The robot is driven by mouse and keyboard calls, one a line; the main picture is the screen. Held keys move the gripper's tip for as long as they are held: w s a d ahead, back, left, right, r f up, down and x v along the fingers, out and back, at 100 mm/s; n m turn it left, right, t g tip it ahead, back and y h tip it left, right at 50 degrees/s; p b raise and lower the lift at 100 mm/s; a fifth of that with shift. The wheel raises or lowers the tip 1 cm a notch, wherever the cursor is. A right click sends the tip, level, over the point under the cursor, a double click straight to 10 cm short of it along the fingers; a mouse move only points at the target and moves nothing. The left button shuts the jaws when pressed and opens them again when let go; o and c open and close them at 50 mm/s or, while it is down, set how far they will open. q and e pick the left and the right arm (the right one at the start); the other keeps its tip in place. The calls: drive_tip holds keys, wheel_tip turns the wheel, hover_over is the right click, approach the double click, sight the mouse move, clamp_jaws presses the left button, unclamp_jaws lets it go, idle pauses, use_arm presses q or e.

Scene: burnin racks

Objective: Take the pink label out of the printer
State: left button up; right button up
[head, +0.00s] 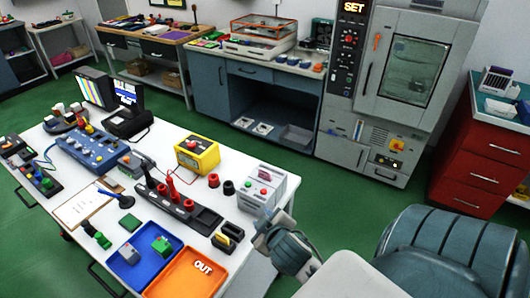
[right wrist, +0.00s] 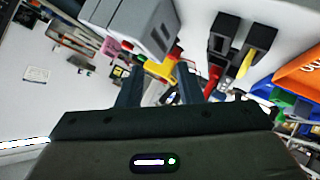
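The printer (head: 258,200) is a light grey box with red and green buttons, at the right end of the white table. The pink label (head: 265,174) shows at its top. My right gripper (head: 262,224) is in front of the printer, below the label and apart from it. In the right wrist view, the fingers (right wrist: 158,86) are spread with nothing visibly held between them. A grey box, likely the printer (right wrist: 150,22), is beyond them, with a pink patch (right wrist: 108,46) beside it that I cannot surely identify. My left gripper is not in view.
A black holder with a yellow part (head: 228,237) stands left of my right gripper. The orange OUT tray (head: 180,280) and a blue tray (head: 125,272) are at the table's front. A yellow box (head: 198,154) and red-and-black posts stand left of the printer.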

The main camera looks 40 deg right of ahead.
drive_tip(key=w+a+r+n+t+y, duration=0.1)
drive_tip(key=w+r+n+t+y, duration=0.1)
drive_tip(key=w+r+n+t, duration=0.5)
drive_tip(key=w+a+r+n+t+y, duration=0.1)
drive_tip(key=w+r+n+t, duration=0.25)
drive_tip(key=r, duration=0.75)
drive_tip(key=w+a+r+n+y, duration=0.3)
drive_tip(key=a+n+y, duration=0.1)
drive_tip(key=n+y, duration=0.55)
drive_tip(key=n+g+h, duration=0.8)
drive_tip(key=n+g, duration=0.8)
drive_tip(key=g, duration=0.4)
hover_over(265, 171)
wheel_tip(265, 171, down, 11)
drive_tip(key=shift+y, duration=0.25)
drive_tip(key=f+b, duration=0.1)
drive_tip(key=f, duration=0.1)
drive_tip(key=f+b, duration=0.1)
drive_tip(key=b, duration=0.1)
drive_tip(key=f+b, duration=0.2)
drive_tip(key=shift+w+d+f, duration=0.1)
drive_tip(key=shift+d+f, duration=0.15)
drive_tip(key=shift+f, duration=0.05)
wheel_tip(265, 171, down, 4)
drive_tip(key=b, duration=0.4)
drive_tip(key=shift+a+f, duration=0.1)
drive_tip(key=shift+f, duration=0.4)
